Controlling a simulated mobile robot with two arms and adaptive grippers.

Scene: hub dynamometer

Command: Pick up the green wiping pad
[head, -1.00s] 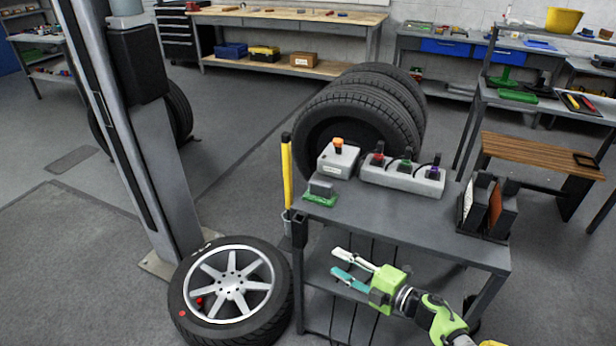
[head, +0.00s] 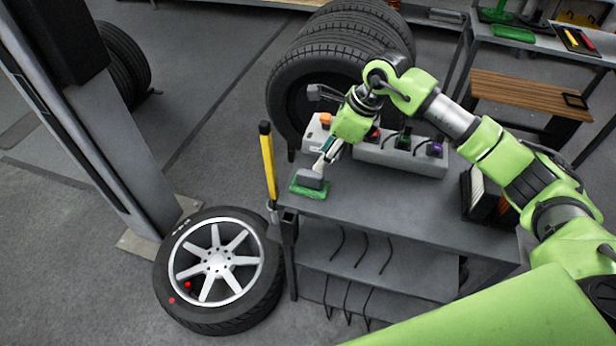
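The green wiping pad (head: 309,190) lies flat on the left front corner of the cart's top, with a grey block-shaped handle (head: 311,179) on top. My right gripper (head: 320,170) reaches down from behind and to the right, its fingertips at the handle. The fingers are seen nearly edge-on and overlap the handle, so I cannot tell whether they are open or closed on it. The pad appears to rest on the cart. My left gripper is out of view.
The grey cart (head: 395,206) also holds a power box with coloured plugs (head: 410,158) and a box with an orange button (head: 325,119). A yellow-handled tool (head: 268,163) stands at its left edge. A wheel (head: 222,270) lies on the floor; upright tires (head: 345,45) stand behind.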

